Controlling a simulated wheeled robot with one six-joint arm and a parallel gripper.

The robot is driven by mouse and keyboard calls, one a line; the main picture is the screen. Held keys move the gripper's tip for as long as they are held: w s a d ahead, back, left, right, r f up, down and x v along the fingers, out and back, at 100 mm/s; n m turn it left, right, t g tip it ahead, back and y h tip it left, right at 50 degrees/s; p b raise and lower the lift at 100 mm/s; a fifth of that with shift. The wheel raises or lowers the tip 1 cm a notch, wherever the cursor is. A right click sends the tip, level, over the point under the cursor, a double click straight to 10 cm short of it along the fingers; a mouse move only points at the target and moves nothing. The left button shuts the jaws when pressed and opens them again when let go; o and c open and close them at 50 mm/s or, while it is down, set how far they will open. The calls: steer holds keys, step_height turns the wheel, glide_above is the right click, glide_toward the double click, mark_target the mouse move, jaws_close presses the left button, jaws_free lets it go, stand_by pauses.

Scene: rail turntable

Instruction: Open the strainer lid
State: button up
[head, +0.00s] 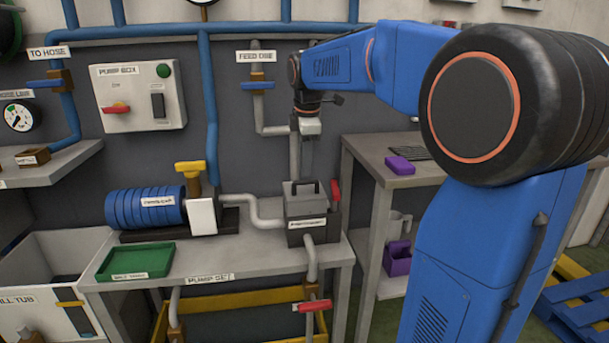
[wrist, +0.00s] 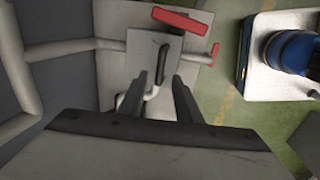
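The strainer (head: 312,235) is a grey box on the pump bench, with a small label on its front. Its lid (head: 291,203) lies flat on top and looks closed; a dark upright handle (head: 303,184) stands on it. My gripper (head: 309,127) is above the lid, pointing down, apart from it. In the wrist view the two dark fingers of my gripper (wrist: 160,78) are spread, with nothing held. The lid's handle (wrist: 158,68) shows beyond them, roughly in line with the gap. I cannot tell the exact height left between fingertips and handle.
A red valve handle (head: 334,195) stands close beside the strainer's right; another red handle (head: 314,306) is below the bench. A vertical grey pipe (head: 295,155) runs behind. The blue pump (head: 146,208) and green tray (head: 136,260) are to the left. A side table (head: 425,180) stands right.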

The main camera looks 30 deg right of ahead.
mark_target(304, 181)
steer(key=shift+w+d+f, duration=0.1)
steer(key=shift+w+f, duration=0.15)
steer(key=shift+f, duration=0.95)
steer(key=shift+w+f, duration=0.2)
steer(key=shift+f, duration=0.95)
jaws_close()
